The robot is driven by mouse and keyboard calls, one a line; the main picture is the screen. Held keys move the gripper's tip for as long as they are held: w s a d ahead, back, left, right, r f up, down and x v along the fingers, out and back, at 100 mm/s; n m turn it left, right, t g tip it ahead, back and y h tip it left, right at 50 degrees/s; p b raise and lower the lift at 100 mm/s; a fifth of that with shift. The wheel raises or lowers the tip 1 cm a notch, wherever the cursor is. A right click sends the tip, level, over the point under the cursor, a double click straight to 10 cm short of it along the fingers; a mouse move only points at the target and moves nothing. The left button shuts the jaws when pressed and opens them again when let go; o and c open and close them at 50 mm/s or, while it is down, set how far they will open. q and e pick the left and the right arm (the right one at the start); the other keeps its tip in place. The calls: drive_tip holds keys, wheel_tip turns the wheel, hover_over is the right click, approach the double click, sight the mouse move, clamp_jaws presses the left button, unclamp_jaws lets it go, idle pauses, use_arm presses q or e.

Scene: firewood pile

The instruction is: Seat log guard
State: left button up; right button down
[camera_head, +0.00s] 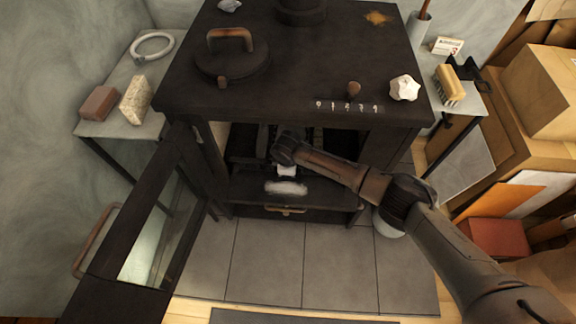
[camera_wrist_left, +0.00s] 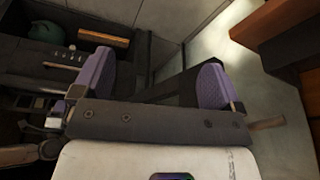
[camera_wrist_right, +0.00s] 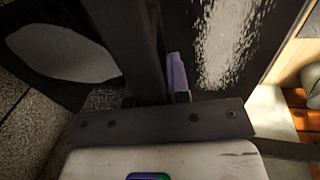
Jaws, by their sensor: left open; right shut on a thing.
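The black stove (camera_head: 230,95) stands in the middle of the head view with its firebox open at the front. My right arm reaches into the firebox, and the pale body of my right gripper (camera_head: 287,171) shows in the opening. In the right wrist view my right gripper (camera_wrist_right: 157,85) is shut on a dark upright bar (camera_wrist_right: 132,40), which looks like part of the log guard. One purple finger pad shows beside the bar. Whether the guard touches the firebox floor is hidden. My left gripper (camera_wrist_left: 155,82) is open and empty in its wrist view, outside the head view.
The glazed stove door (camera_head: 150,240) hangs open at the left. A lidded iron plate (camera_head: 232,62) and a white lump (camera_head: 404,88) lie on the stove top. Side tables hold bricks (camera_head: 137,100) and a brush (camera_head: 449,85). Boxes crowd the right; the tiled floor (camera_head: 265,260) in front is clear.

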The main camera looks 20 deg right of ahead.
idle(0.3)
drive_tip(key=c, duration=1.1)
unclamp_jaws()
drive_tip(key=shift+w, duration=0.1)
drive_tip(key=shift+o, duration=0.4)
drive_tip(key=shift+r, duration=0.1)
